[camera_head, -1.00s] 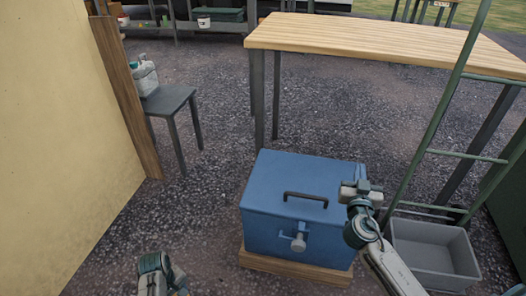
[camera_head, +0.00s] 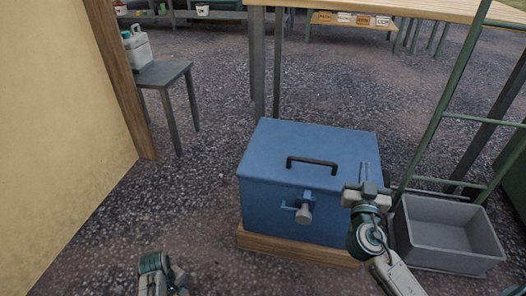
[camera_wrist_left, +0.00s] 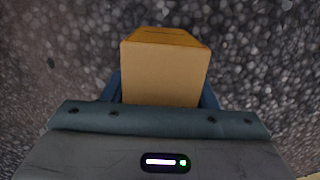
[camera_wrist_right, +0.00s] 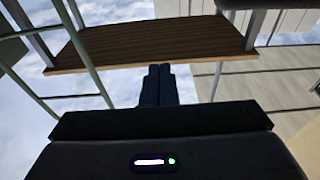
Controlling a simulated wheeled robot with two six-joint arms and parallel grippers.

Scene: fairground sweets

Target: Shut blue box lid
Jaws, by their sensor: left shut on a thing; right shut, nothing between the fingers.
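The blue box (camera_head: 270,160) stands on a low wooden base (camera_head: 290,247) on the ground, its lid down flat on top. The lid has a black handle (camera_head: 312,162), and a grey knob latch (camera_head: 304,212) is on the front. My right gripper (camera_head: 368,170) is shut and empty at the box's right front edge; I cannot tell if it touches. In the right wrist view its fingers (camera_wrist_right: 158,85) point up at a tabletop's underside. In the left wrist view my left gripper (camera_wrist_left: 163,98) is shut on a tan block-shaped thing (camera_wrist_left: 165,72), above the ground.
A grey bin (camera_head: 450,237) and a green ladder-like frame (camera_head: 436,120) stand right of the box. A wooden table (camera_head: 400,8) is behind. A stool (camera_head: 163,75) with a white container (camera_head: 137,47) and a yellow wall (camera_head: 60,130) are at left. Ground left of the box is clear.

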